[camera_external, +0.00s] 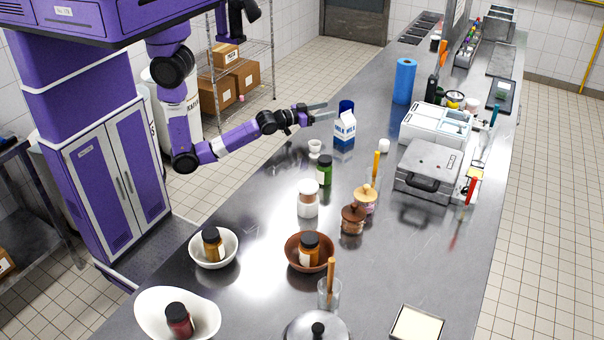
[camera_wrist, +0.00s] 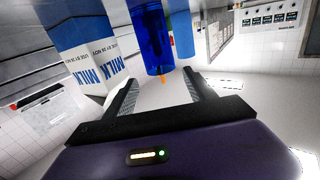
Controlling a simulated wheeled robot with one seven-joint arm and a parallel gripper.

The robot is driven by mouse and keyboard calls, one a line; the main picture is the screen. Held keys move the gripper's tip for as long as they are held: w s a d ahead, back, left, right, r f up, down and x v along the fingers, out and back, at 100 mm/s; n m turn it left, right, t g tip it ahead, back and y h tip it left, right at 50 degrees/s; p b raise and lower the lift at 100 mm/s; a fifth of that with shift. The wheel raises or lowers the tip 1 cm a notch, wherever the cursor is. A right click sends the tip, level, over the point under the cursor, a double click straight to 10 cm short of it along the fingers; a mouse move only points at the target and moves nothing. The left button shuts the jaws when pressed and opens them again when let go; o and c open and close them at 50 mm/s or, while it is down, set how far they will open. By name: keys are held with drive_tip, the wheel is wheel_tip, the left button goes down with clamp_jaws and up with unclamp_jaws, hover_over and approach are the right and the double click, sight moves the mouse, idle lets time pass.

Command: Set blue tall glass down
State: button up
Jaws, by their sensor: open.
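The blue tall glass (camera_external: 346,105) stands on the steel counter, partly hidden behind the milk carton (camera_external: 344,128). My gripper (camera_external: 326,111) is to the left of the glass, with its fingers pointing toward it. In the wrist view my gripper (camera_wrist: 163,84) is open, with nothing between its fingers. The blue glass (camera_wrist: 149,38) shows ahead of the fingertips there, apart from them. The milk carton (camera_wrist: 88,55) is close on its left. The base of the glass is hidden in the external view.
A blue paper roll (camera_external: 404,81) stands farther back on the counter (camera_external: 270,205). A small white cup (camera_external: 314,147) and a green jar (camera_external: 324,171) stand nearer. White appliances (camera_external: 436,125) are to the right. Bowls with jars fill the near end.

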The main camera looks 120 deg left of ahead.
drive_tip(key=shift+v, duration=0.95)
drive_tip(key=s+d+m+t+h, duration=0.1)
drive_tip(key=d+m+t+h, duration=0.1)
drive_tip(key=d, duration=0.6)
drive_tip(key=d+m+t+h, duration=0.2)
drive_tip(key=d+m, duration=0.1)
drive_tip(key=d, duration=0.5)
drive_tip(key=s+d+f+m+t+h, duration=0.1)
drive_tip(key=d+m+t+h, duration=0.1)
drive_tip(key=d, duration=0.6)
drive_tip(key=shift+s+d+m+h, duration=0.3)
drive_tip(key=shift+d+m+h, duration=0.1)
drive_tip(key=shift+h, duration=0.2)
drive_tip(key=s+d+f+m+g+h, duration=0.2)
drive_tip(key=s+d+f+h, duration=0.2)
drive_tip(key=s+d, duration=1.1)
drive_tip(key=d+h, duration=0.1)
drive_tip(key=h, duration=0.1)
drive_tip(key=shift+d+f+g+h, duration=0.25)
drive_tip(key=shift+d+g+h, duration=0.05)
drive_tip(key=shift+h, duration=0.1)
